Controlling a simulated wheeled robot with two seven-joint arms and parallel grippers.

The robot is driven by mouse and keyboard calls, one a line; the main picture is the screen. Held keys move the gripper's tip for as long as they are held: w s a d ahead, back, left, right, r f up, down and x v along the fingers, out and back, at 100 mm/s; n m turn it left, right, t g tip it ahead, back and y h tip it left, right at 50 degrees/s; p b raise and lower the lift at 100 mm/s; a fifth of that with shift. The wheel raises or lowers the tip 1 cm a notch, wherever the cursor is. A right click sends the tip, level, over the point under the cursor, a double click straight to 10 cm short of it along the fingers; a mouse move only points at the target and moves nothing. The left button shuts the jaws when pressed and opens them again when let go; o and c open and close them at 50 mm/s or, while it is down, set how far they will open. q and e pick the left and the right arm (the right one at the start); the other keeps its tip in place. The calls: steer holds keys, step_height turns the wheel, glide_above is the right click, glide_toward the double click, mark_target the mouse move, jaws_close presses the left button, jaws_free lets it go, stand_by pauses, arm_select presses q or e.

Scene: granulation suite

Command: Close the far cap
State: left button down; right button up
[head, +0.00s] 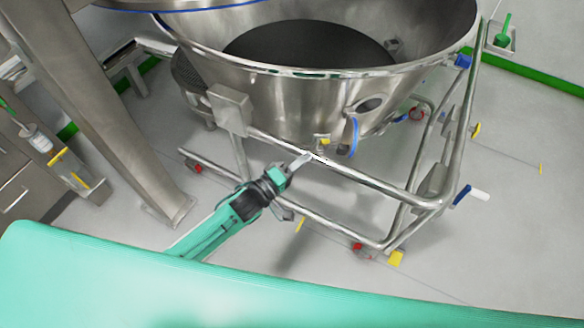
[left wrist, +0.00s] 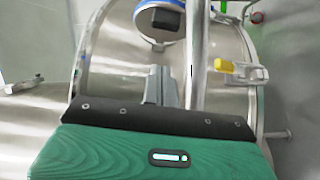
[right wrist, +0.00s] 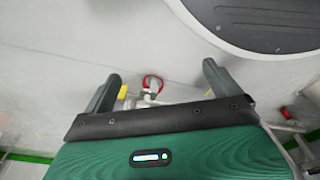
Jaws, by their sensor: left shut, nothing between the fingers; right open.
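A steel bowl (head: 290,95) stands on a tubular frame. On its lower wall is a round port (head: 370,105), and a blue-edged round part (head: 353,135), seemingly a cap, hangs edge-on beside it. The left wrist view shows a blue-rimmed disc (left wrist: 145,8) at the top, possibly this cap. I cannot tell for sure which part is the far cap. My left gripper (head: 304,160) is shut and empty at the frame's front rail, left of the blue-edged part; its fingers (left wrist: 160,88) are together. My right gripper (right wrist: 159,80) is open and empty, outside the head view.
The front rail (head: 350,172) runs between me and the bowl's underside. A yellow handle (left wrist: 225,66) sits right of a steel tube in the left wrist view. A red ring fitting (right wrist: 152,83) shows beyond my right fingers. Open floor (head: 500,240) lies right.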

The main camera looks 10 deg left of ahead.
mark_target(326, 160)
arm_select(q)
steer(key=w+d, duration=0.1)
steer(key=d, duration=0.1)
steer(key=w+d, duration=0.2)
steer(key=shift+w+d, duration=0.15)
steer(key=shift+d, duration=0.85)
steer(key=shift+w+d, duration=0.1)
arm_select(e)
steer(key=shift+s+d+f, duration=0.15)
steer(key=shift+s+f, duration=0.2)
steer(key=shift+f, duration=0.1)
steer(key=shift+s+f, duration=0.1)
